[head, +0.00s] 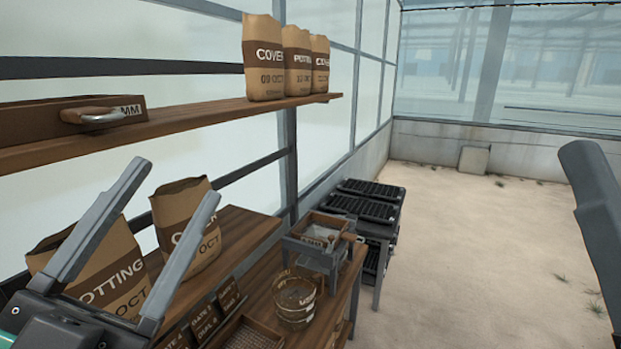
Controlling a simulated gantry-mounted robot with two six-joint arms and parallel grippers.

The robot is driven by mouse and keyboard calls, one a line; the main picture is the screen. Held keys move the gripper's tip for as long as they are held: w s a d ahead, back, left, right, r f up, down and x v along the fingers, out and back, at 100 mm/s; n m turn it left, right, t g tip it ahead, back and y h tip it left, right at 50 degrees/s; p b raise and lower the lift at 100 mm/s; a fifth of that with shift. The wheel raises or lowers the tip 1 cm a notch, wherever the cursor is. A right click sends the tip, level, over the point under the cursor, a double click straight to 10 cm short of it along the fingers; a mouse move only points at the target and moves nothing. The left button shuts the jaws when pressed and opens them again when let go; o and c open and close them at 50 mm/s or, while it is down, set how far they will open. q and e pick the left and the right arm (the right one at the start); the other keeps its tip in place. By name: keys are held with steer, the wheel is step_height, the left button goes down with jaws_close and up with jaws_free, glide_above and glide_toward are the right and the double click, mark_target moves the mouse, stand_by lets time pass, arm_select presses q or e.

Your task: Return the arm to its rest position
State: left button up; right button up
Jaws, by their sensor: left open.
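My left gripper (165,182) is in the lower left of the head view. Its two long grey fingers stand wide apart and point up and to the right. Nothing is between the fingertips. It shows in front of the paper bags on the bench, and I cannot tell its distance from them. At the right edge, a grey part of my right side shows, cut off by the frame. I cannot make out two fingertips there.
A wooden bench (262,290) holds paper bags (187,225), a glass bowl (295,297) and a framed sieve stand (320,245). A shelf (190,120) with more bags (264,58) runs above. Black trays (362,207) are stacked beyond. The sandy floor (470,260) at right is open.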

arm_select(q)
steer(key=s+a+r+n+t+y, duration=0.4)
steer(key=s+a+n+y, duration=0.2)
steer(key=n+y, duration=0.25)
step_height(320, 180, up, 22)
steer(key=n+p, duration=0.2)
steer(key=p, duration=1.9)
steer(key=shift+w+f+h, duration=0.2)
steer(key=shift+h, duration=0.15)
